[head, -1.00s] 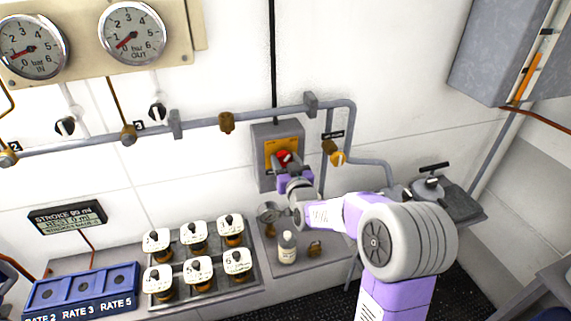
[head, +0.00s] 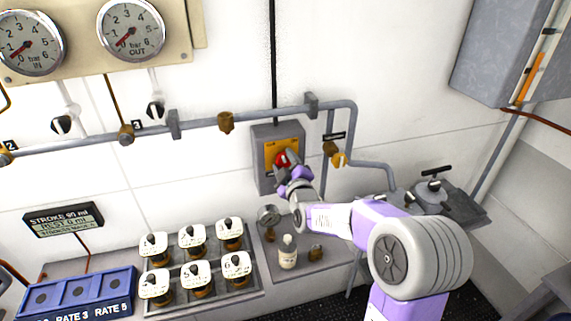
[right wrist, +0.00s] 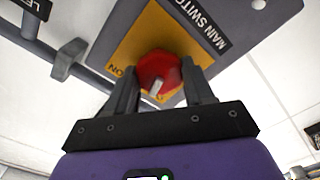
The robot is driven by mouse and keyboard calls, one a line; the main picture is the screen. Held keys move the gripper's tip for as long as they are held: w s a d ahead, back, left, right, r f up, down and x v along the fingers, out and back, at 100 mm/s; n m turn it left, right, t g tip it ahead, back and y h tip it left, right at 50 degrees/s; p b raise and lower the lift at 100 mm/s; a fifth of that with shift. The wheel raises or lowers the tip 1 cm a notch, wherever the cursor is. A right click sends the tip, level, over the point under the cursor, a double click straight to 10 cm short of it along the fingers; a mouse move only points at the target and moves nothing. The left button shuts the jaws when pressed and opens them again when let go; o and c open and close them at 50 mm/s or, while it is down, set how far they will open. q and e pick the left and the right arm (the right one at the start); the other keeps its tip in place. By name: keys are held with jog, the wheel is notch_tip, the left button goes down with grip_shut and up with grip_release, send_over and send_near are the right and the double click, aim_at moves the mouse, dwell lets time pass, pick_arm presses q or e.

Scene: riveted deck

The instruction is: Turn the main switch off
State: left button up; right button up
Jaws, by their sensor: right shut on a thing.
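A pale pointer mark shows on the knob, towards the gripper. In the head view the gripper (head: 289,165) partly hides the knob. My left gripper is not in view.

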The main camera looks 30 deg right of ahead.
jog(key=n, duration=0.5)
jog(key=shift+p, duration=0.3)
jog(key=shift+n, duration=0.3)
jog(key=o, duration=1)
jog(key=shift+o, duration=0.2)
jog(key=v, duration=0.7)
jog(key=shift+s, duration=0.3)
